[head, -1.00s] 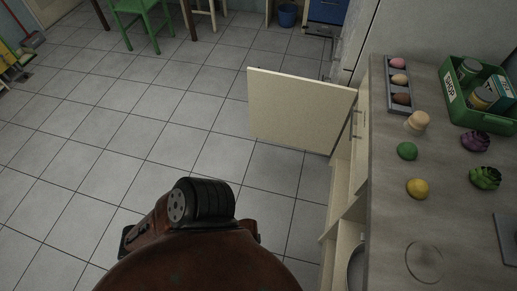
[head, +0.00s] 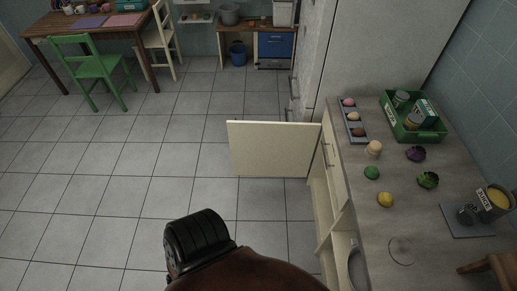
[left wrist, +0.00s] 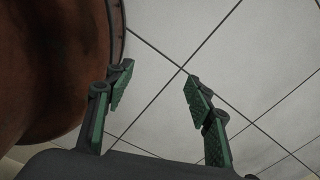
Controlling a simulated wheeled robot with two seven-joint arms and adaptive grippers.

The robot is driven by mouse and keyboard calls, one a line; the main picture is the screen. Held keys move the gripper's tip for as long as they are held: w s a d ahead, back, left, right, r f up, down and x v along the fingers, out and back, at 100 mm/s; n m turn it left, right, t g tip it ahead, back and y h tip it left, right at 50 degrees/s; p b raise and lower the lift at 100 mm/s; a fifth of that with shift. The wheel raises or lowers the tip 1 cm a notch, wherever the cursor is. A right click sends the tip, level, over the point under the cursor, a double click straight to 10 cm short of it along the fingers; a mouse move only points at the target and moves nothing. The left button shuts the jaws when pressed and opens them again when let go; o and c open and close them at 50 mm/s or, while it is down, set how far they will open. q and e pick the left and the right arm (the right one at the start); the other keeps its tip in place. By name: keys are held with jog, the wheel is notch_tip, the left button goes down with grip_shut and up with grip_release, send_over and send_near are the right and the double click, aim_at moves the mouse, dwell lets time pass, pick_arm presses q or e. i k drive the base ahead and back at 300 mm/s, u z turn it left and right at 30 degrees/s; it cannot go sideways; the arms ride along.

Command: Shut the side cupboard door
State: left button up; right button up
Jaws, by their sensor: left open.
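The side cupboard door (head: 272,149) is a pale cream panel in the head view. It stands wide open, sticking out to the left from the cupboard (head: 325,197) under the counter. My left gripper (left wrist: 152,98) is open and empty in the left wrist view, with floor tiles behind its green-padded fingers. In the head view its fingers are hidden; only a dark round joint and brown link of mine show at the bottom, nearer than the door and apart from it. My right gripper is not in view.
A green chair (head: 90,72) and table stand far left. The tiled floor (head: 120,190) left of the door is clear.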

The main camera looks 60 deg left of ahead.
aim_at(257, 148)
jog(key=u, duration=3.1)
jog(key=i, duration=5.25)
jog(key=z, duration=4.6)
